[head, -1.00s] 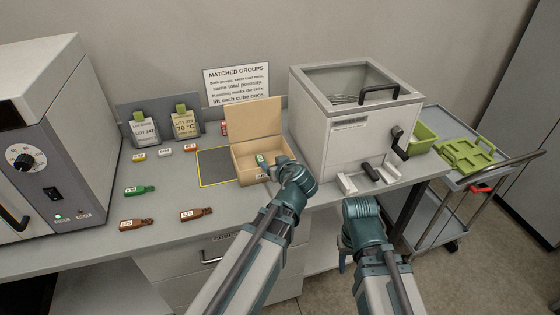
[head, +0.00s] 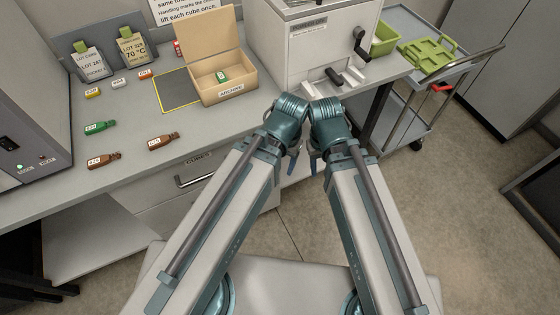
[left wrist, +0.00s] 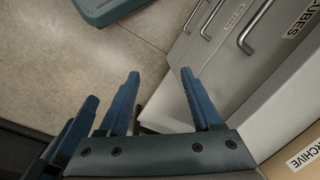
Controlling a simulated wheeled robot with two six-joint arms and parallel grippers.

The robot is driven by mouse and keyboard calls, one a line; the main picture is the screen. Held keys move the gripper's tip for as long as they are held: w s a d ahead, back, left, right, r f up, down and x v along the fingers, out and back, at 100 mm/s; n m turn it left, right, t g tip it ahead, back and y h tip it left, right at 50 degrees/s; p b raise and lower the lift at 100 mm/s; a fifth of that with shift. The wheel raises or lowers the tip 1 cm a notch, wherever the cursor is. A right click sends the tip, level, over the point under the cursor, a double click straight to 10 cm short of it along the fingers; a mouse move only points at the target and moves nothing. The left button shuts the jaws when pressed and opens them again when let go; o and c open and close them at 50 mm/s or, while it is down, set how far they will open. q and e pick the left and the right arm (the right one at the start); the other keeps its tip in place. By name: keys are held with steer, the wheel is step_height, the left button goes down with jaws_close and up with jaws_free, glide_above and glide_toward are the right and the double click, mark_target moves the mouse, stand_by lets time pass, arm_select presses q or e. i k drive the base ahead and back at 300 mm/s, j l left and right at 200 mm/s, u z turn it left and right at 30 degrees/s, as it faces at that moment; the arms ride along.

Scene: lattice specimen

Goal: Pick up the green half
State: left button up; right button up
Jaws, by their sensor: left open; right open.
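A green half (head: 99,127) with a white label and a narrower stub end lies flat on the grey bench at the left. Another small green piece (head: 221,76) with a white label is inside the open cardboard archive box (head: 230,95). My left gripper (head: 293,158) is off the bench's front edge, low and largely hidden by its wrist; in the left wrist view its blue fingers (left wrist: 161,85) are apart with nothing between. My right gripper (head: 314,164) is close beside it, mostly hidden by its wrist, with no object seen in it. Both are well away from the green half.
Two brown halves (head: 104,160) (head: 162,141) lie near the green one. Small labelled pieces, lot cards and a yellow-edged dark mat (head: 178,90) are behind.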

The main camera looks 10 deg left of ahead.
mark_target(93, 128)
steer(key=u, duration=1.8)
